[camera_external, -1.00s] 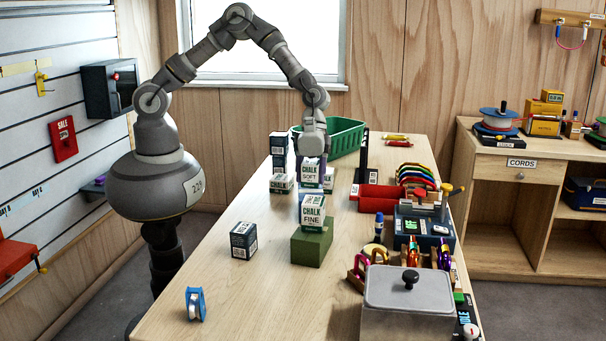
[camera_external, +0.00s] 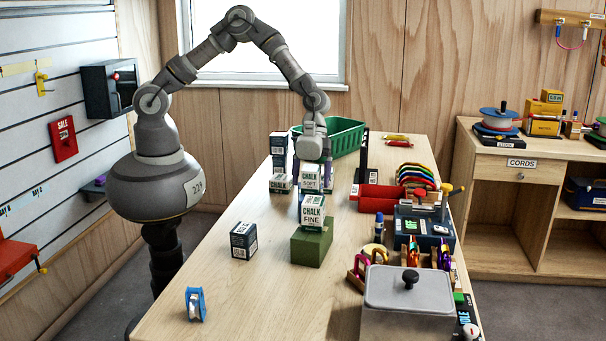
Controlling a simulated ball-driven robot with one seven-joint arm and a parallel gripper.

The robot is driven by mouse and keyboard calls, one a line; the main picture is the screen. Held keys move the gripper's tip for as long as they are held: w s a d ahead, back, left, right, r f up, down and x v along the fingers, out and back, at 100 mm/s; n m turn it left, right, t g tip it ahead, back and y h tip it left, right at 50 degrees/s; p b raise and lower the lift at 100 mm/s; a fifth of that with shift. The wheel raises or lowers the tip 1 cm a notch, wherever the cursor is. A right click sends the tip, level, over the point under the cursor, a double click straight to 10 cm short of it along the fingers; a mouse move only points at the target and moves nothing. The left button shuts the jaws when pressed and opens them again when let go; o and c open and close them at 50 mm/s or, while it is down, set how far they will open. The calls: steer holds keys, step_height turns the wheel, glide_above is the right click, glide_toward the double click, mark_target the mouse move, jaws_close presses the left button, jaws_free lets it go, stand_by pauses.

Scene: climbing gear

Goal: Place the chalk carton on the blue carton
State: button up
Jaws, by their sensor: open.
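A white-and-green carton labelled CHALK SOFT (camera_external: 311,179) is directly under my gripper (camera_external: 312,176). My gripper points down and is open, with its fingers at either side of this carton. A second chalk carton, labelled CHALK FINE (camera_external: 312,213), stands on a green block (camera_external: 311,247) in front of it. In this view the SOFT carton appears just above the FINE one; I cannot tell whether they touch. A dark blue carton (camera_external: 243,240) with a white label stands alone on the table to the left of the green block.
Dark cartons (camera_external: 278,152) are stacked behind, left of my gripper, with small white cartons nearby. A green basket (camera_external: 345,136) is at the back. A red tray (camera_external: 377,197) and a grey lidded box (camera_external: 409,290) line the right side. The table's front left is mostly clear.

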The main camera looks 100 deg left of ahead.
steer(key=p+v, duration=0.2)
steer(key=v, duration=0.9)
steer(key=shift+a+r, duration=0.2)
step_height(320, 180, up, 31)
steer(key=w+a+n+t+y, duration=0.15)
steer(key=n+t+y, duration=0.25)
steer(key=n+t, duration=0.5)
steer(key=s+a+r+n+t, duration=0.1)
steer(key=s+r+n+t, duration=0.2)
steer(key=r, duration=0.9)
steer(key=s+a+r+n+t, duration=0.2)
steer(key=s+r+n, duration=0.4)
steer(key=s+r, duration=0.3)
step_height(320, 180, up, 4)
steer(key=shift+s+t, duration=0.3)
steer(key=shift+t, duration=0.4)
